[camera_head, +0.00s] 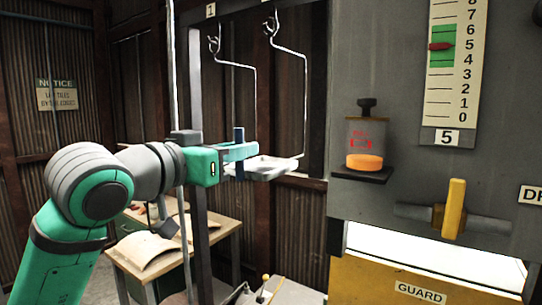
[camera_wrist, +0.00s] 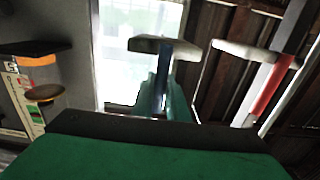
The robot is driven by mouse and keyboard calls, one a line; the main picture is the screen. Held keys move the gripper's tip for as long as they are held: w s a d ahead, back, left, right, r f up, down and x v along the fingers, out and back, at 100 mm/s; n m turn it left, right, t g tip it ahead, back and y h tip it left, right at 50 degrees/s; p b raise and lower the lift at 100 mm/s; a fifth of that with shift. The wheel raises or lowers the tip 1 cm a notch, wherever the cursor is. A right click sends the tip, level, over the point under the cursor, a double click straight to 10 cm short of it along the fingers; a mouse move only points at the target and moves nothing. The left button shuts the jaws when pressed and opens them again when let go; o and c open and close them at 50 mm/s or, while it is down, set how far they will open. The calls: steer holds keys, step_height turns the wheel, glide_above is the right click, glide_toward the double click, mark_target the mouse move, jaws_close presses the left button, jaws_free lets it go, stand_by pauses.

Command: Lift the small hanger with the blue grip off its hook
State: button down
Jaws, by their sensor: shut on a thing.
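The small hanger (camera_head: 236,65) is a thin white wire whose top is at the left hook (camera_head: 213,44); whether it still bears on the hook is too small to tell. Its dark blue grip (camera_head: 239,134) stands upright between the teal fingers of my gripper (camera_head: 241,152), which is shut on it. In the wrist view the blue grip (camera_wrist: 163,72) shows between the fingers of my gripper (camera_wrist: 164,98), below a pale flat piece (camera_wrist: 150,45). The lower part of the hanger is partly hidden by the fingers.
A larger wire hanger (camera_head: 305,95) hangs close on the right, with a pale tray (camera_head: 272,168) near my fingers. A red grip (camera_wrist: 268,90) shows right of my gripper. A grey cabinet (camera_head: 350,60) with a jar (camera_head: 366,145) on a shelf stands right; a wooden table (camera_head: 180,250) is below.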

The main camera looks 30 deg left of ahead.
steer(key=shift+s, duration=0.1)
steer(key=shift+s+a+r, duration=0.1)
steer(key=shift+s, duration=1.35)
steer(key=shift+s+a+r, duration=0.1)
steer(key=shift+s, duration=1.3)
steer(key=shift+s+f, duration=0.1)
steer(key=s+f, duration=0.3)
steer(key=s, duration=0.4)
steer(key=shift+s+a, duration=0.3)
steer(key=shift+a, duration=0.05)
stand_by(0.9)
steer(key=shift+s, duration=0.1)
stand_by(0.3)
